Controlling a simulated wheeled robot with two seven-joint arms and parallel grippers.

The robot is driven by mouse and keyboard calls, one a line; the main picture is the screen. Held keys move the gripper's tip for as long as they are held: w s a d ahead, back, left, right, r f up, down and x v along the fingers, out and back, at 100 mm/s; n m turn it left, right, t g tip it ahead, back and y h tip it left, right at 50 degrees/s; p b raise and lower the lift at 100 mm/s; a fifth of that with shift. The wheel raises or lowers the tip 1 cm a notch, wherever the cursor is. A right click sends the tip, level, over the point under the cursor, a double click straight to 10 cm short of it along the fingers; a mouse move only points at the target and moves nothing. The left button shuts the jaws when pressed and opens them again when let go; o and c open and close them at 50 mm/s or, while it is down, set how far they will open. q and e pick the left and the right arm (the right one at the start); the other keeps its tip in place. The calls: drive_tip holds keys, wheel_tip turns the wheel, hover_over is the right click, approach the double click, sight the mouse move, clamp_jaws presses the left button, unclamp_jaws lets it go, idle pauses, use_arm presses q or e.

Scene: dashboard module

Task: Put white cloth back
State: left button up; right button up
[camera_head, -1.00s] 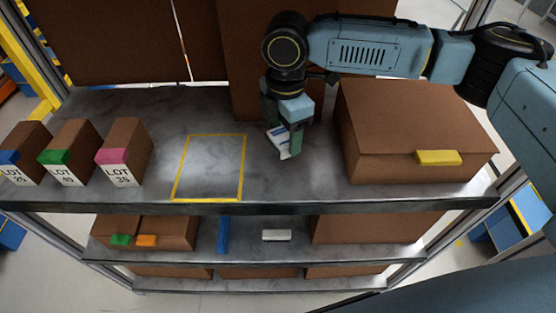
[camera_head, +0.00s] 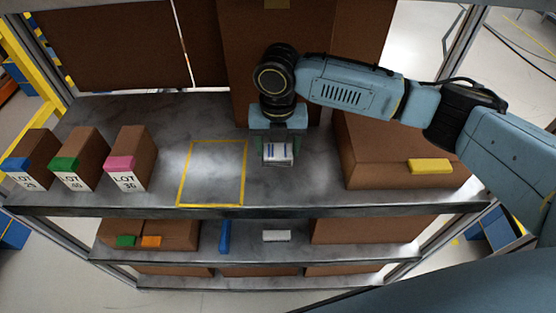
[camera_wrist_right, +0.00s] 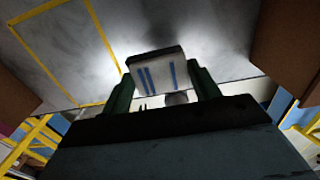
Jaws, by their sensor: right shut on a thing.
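My right gripper (camera_head: 277,150) is shut on the white cloth (camera_head: 278,154), a small folded white piece with blue stripes. It holds the cloth over the grey top shelf (camera_head: 170,112), just right of the yellow taped rectangle (camera_head: 244,172). In the right wrist view the cloth (camera_wrist_right: 158,76) sits between the two green fingers of the gripper (camera_wrist_right: 163,90), its striped side facing the camera. The picture does not clearly show a gap between cloth and shelf. My left gripper is not in view.
Several brown boxes with coloured tabs and LOT labels, one with a pink tab (camera_head: 132,158), stand at the left of the shelf. A large brown box with a yellow tab (camera_head: 430,166) is at the right. The taped rectangle is empty. A lower shelf (camera_head: 190,258) holds more boxes.

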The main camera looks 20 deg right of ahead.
sight(278, 161)
drive_tip(key=shift+f, duration=2.6)
drive_tip(key=shift+f, duration=0.15)
drive_tip(key=o, duration=0.9)
drive_tip(key=shift+o, duration=0.2)
wheel_tip(278, 161, up, 12)
drive_tip(key=shift+r, duration=0.2)
